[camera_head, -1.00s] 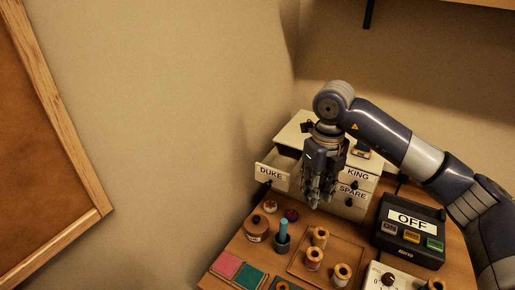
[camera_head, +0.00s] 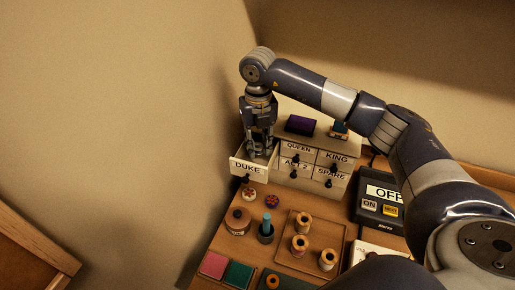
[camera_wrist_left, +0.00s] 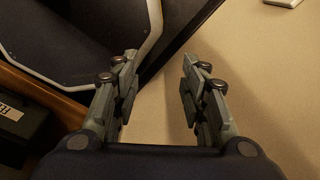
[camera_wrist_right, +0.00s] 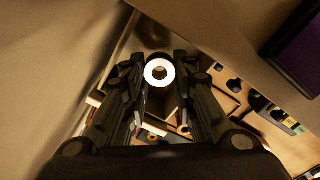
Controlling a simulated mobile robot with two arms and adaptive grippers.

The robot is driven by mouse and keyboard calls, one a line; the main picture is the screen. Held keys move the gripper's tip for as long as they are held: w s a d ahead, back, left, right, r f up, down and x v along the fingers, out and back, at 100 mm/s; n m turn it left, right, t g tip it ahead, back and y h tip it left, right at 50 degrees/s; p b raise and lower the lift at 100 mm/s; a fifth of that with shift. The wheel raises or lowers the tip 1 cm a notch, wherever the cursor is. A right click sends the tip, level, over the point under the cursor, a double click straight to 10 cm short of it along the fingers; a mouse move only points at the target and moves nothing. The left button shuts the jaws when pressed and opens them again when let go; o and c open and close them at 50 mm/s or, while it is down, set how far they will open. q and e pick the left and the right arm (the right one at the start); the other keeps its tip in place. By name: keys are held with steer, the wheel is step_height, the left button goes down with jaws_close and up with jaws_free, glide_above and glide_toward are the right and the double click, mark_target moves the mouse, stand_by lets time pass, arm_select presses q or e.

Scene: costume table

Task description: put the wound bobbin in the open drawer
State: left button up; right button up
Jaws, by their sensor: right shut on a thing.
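The open drawer labelled DUKE (camera_head: 246,168) sticks out at the left of the small white cabinet (camera_head: 318,144). My right gripper (camera_head: 259,154) points down over the drawer, its fingertips at the opening behind the front panel. In the right wrist view it is shut on the bobbin (camera_wrist_right: 159,72), seen end-on as a pale ring with a dark centre hole. In the head view the bobbin is hidden by the fingers and drawer front; I cannot tell if it touches the drawer. My left gripper (camera_wrist_left: 157,75) is open and empty, away from the cabinet.
The other drawers, QUEEN, KING, ACT 2 and SPARE, look closed. A purple box (camera_head: 300,125) sits on the cabinet top. In front are a wooden tray (camera_head: 291,252) with spools, a brown jar (camera_head: 237,221), pincushions and a control box (camera_head: 380,207).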

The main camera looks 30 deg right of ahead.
mark_target(258, 160)
step_height(258, 160, down, 2)
steer(key=shift+f+p, duration=0.25)
steer(key=shift+p, duration=0.25)
steer(key=shift+w+f, duration=0.1)
steer(key=shift+f, duration=0.5)
steer(key=o, duration=0.7)
arm_select(q)
steer(key=shift+w+r, duration=0.6)
steer(key=shift+w, duration=0.25)
steer(key=shift+s, duration=0.15)
arm_select(e)
steer(key=shift+r, duration=0.1)
